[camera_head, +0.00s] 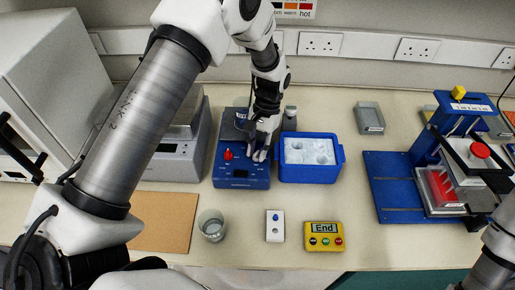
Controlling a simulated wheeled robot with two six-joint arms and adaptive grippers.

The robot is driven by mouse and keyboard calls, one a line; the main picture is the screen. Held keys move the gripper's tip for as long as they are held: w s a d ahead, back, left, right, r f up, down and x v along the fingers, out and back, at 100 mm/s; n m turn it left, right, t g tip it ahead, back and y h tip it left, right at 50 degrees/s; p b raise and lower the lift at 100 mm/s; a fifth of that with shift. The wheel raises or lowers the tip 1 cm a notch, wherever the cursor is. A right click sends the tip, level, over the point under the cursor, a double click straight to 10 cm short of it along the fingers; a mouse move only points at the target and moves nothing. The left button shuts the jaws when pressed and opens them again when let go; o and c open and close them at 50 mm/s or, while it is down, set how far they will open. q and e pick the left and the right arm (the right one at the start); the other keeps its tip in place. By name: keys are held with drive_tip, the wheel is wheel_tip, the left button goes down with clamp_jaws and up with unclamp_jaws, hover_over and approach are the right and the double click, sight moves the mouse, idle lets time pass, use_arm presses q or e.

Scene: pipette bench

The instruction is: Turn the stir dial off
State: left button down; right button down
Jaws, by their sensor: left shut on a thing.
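The blue hotplate stirrer (241,183) stands on the bench left of centre, with a dark top plate and a small display on its front. A red dial (228,154) shows on its left side. My left gripper (259,156) reaches down from above onto the right side of the stirrer's front panel. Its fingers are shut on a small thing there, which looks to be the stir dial. The fingers hide that dial, so its setting cannot be read. Only part of my right arm shows at the lower right edge; its gripper is out of view.
A blue ice tub (338,163) stands close to the stirrer's right side. In front are a glass beaker (212,226), a small white device (275,226) and a yellow timer (323,237) reading "End". A balance (178,160) stands left, a blue press (392,196) right.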

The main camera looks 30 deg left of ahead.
use_arm(q)
drive_tip(key=shift+s+f, duration=0.1)
drive_tip(key=shift+s, duration=0.05)
drive_tip(key=c, duration=1)
unclamp_jaws()
drive_tip(key=shift+o, duration=0.2)
drive_tip(key=v, duration=1.2)
drive_tip(key=shift+w, duration=0.25)
